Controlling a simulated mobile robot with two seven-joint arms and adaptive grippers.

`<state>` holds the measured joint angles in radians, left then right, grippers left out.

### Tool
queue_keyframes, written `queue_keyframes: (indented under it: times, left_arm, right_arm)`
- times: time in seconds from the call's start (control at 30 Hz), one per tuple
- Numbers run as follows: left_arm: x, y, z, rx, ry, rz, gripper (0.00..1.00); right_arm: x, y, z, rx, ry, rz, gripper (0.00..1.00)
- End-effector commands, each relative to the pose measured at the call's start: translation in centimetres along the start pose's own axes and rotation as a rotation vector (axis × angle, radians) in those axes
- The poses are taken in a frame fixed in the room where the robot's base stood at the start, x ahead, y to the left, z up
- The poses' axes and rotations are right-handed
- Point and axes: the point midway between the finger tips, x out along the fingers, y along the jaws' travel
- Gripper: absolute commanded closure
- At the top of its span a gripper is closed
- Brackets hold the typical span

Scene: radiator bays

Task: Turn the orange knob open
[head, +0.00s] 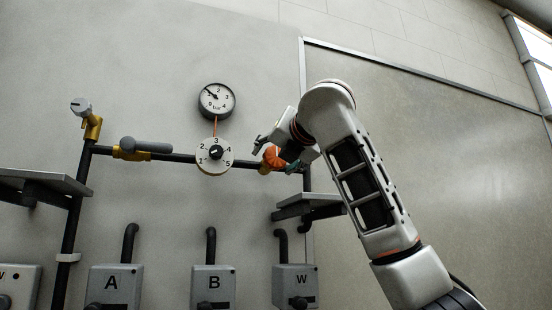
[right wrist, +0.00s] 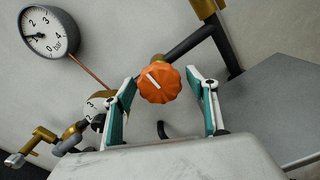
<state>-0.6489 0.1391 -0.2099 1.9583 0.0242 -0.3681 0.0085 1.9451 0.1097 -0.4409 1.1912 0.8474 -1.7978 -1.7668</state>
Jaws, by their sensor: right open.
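The orange knob (head: 271,157) sits on a brass valve at the right end of the black pipe, partly hidden by my gripper in the head view. In the right wrist view the knob (right wrist: 160,85) has a ribbed edge and a white mark line that slants from upper left to lower right. My right gripper (right wrist: 163,98) is open, with one teal-padded finger on each side of the knob and gaps showing between. In the head view my right gripper (head: 272,153) is at the knob. My left gripper is not in view.
A pressure gauge (head: 216,100) and a numbered white dial (head: 214,155) are left of the knob. A grey-handled valve (head: 146,146) is farther left on the pipe. A grey shelf (head: 305,202) juts out below the knob. Boxes A (head: 115,287), B (head: 213,287) and W (head: 296,287) line the bottom.

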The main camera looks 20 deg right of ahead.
Motion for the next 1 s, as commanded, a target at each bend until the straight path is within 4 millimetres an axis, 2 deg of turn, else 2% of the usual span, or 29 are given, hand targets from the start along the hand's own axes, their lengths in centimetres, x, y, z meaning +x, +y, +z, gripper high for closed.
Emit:
queue_keyframes:
  times: [0.13,0.23,0.5,0.7,1.0]
  left_arm:
    - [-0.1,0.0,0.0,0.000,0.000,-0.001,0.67]
    - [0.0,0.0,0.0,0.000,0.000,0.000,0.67]
    - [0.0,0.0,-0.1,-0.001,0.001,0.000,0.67]
    - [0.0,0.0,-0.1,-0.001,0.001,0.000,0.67]
    - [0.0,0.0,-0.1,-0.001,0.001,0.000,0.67]
  right_arm:
    - [-0.6,0.1,0.1,0.002,-0.001,0.003,0.42]
    - [-1.8,0.1,0.1,0.000,-0.001,0.003,0.42]
    - [-7.1,0.1,0.1,-0.001,-0.003,0.004,0.42]
    - [-10.2,0.1,0.0,0.000,0.000,0.002,0.42]
    - [-12.0,0.0,0.0,0.000,0.000,0.001,0.42]
